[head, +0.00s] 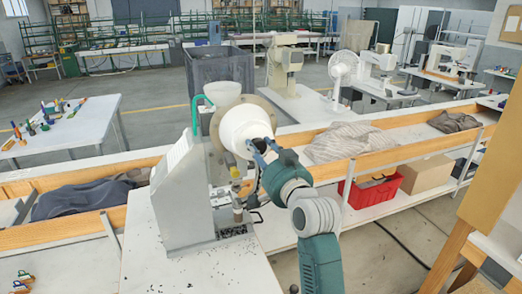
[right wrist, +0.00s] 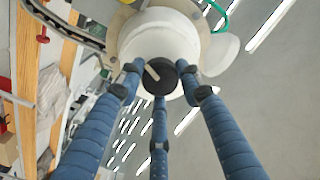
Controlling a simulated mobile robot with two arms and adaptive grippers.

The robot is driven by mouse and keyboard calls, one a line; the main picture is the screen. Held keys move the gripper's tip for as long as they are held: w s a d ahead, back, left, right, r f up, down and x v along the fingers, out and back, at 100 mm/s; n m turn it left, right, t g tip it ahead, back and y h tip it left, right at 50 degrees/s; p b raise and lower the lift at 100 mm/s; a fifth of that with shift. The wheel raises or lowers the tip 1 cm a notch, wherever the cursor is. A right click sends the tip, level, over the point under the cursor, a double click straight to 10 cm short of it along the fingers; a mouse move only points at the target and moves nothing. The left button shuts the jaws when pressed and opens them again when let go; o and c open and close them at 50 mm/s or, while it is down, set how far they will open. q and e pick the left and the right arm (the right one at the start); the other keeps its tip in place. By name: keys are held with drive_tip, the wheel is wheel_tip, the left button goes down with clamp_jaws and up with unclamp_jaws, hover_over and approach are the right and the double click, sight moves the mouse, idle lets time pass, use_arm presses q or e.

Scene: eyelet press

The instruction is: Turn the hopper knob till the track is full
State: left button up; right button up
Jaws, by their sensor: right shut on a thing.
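The eyelet press (head: 178,190) stands on a white table, with a white round hopper (head: 240,126) at its upper right. My right gripper (head: 262,152) is at the hopper's front. In the right wrist view the hopper (right wrist: 158,38) has a black knob (right wrist: 160,78) with a pale bar across it, tilted toward the upper left. The blue fingers of my right gripper (right wrist: 160,88) close around this knob. A curved track (right wrist: 68,22) runs at the upper left; how full it is cannot be told. My left gripper is not in view.
Small dark bits lie scattered on the white table (head: 205,272). A wooden-edged bench (head: 385,142) with grey cloth (head: 342,142) runs behind. A red crate (head: 372,190) and a cardboard box (head: 427,174) sit below it. A green tube (head: 196,106) curves beside the hopper.

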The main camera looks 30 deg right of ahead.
drive_tip(key=shift+r+m, duration=0.2)
drive_tip(key=shift+m, duration=1)
drive_tip(key=shift+r+m, duration=0.2)
drive_tip(key=shift+m, duration=1)
drive_tip(key=o, duration=1.1)
drive_tip(key=shift+o, duration=0.2)
drive_tip(key=shift+w+d+f, duration=0.1)
drive_tip(key=shift+f, duration=0.15)
drive_tip(key=shift+s+f, duration=0.1)
drive_tip(key=shift+s, duration=0.1)
drive_tip(key=v, duration=0.7)
